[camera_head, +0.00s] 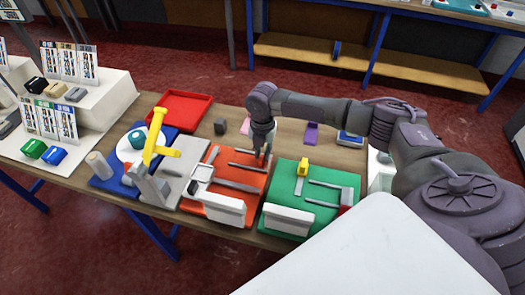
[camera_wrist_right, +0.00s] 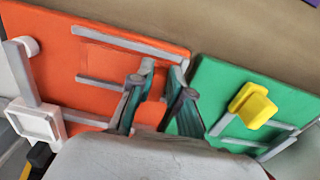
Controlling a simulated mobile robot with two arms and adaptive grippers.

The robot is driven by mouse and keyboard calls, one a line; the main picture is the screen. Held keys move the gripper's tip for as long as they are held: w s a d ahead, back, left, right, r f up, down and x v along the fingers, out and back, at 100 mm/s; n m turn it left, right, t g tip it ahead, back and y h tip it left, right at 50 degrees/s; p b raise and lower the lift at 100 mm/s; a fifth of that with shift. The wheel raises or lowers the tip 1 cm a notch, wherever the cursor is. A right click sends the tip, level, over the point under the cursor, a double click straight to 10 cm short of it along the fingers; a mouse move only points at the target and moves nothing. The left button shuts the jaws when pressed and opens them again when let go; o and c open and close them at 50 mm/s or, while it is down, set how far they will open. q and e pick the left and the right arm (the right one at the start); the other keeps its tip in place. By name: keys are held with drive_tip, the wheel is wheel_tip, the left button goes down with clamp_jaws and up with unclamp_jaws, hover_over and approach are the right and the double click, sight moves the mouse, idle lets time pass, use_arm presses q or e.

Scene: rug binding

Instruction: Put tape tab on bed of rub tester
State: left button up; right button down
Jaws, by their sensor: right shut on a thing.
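My right gripper (camera_head: 264,150) is low over the back right part of the orange board (camera_head: 222,178), pointing down. In the right wrist view its fingers (camera_wrist_right: 165,82) stand in front of the orange board (camera_wrist_right: 100,65), a little apart. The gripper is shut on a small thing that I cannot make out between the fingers. The orange board has grey rails (camera_wrist_right: 128,40) and a white square frame (camera_wrist_right: 38,122); I cannot tell for sure that it is the rub tester. No tape tab shows clearly. My left gripper is not in view.
A green board (camera_head: 325,178) with a yellow block (camera_head: 303,168) stands right of the orange one. A grey board, a blue board and a yellow-handled device (camera_head: 155,140) stand left.

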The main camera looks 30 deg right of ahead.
drive_tip(key=c, duration=1.2)
unclamp_jaws()
drive_tip(key=shift+f, duration=0.1)
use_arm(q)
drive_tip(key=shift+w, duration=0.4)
use_arm(e)
drive_tip(key=shift+o, duration=0.5)
use_arm(q)
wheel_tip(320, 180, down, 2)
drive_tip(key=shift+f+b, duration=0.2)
drive_tip(key=shift+b, duration=0.95)
use_arm(e)
wheel_tip(320, 180, up, 12)
drive_tip(key=shift+r, duration=0.2)
